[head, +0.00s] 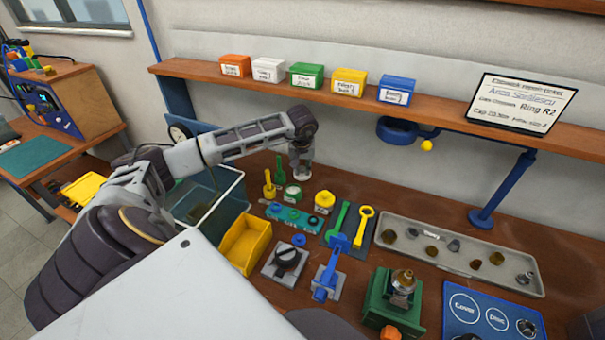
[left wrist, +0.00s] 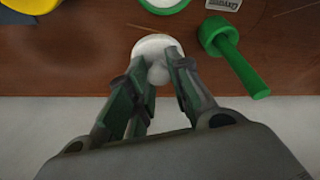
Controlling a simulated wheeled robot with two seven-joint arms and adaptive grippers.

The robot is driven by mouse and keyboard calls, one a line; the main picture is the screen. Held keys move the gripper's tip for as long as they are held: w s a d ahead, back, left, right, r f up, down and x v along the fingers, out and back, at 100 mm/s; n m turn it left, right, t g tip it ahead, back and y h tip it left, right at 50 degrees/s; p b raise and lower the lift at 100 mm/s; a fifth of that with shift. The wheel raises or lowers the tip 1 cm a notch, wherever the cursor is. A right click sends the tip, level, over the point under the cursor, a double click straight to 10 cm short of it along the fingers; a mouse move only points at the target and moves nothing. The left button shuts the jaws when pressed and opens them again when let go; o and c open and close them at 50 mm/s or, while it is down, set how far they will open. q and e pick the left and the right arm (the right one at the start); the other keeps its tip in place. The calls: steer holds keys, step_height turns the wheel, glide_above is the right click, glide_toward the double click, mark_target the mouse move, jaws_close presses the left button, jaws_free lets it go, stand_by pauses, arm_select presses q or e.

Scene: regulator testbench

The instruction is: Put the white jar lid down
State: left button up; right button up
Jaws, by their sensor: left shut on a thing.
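My left gripper (head: 302,170) is over the back of the wooden bench, near the wall. In the left wrist view its fingers (left wrist: 160,75) are closed around the knob of a round white jar lid (left wrist: 150,45). In the head view the lid (head: 304,176) shows only as a small pale shape under the gripper. I cannot tell whether it touches the bench. A green jar (head: 292,195) with a pale top stands just in front; part of it shows in the left wrist view (left wrist: 164,4). My right gripper is not in view.
A green tool (left wrist: 232,55) lies beside the lid. A yellow jar (head: 325,199), a yellow tool (head: 269,186) and a teal strip (head: 291,216) are close by. A shelf (head: 440,104) runs above the bench. Bare wood (head: 350,183) is to the right of the gripper.

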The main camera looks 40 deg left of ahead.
mark_target(302, 169)
arm_select(q)
step_height(302, 169, down, 2)
steer(key=shift+f+p, duration=0.25)
steer(key=shift+p, duration=0.05)
steer(key=shift+w+a+f, duration=0.1)
steer(key=shift+w+f, duration=0.1)
steer(key=shift+f, duration=0.45)
steer(key=shift+f, duration=0.1)
steer(key=o, duration=0.8)
steer(key=shift+r+p, duration=0.2)
steer(key=shift+p, duration=0.1)
steer(key=shift+r, duration=0.4)
steer(key=b+v, duration=0.1)
steer(key=v, duration=1)
steer(key=shift+s, duration=0.2)
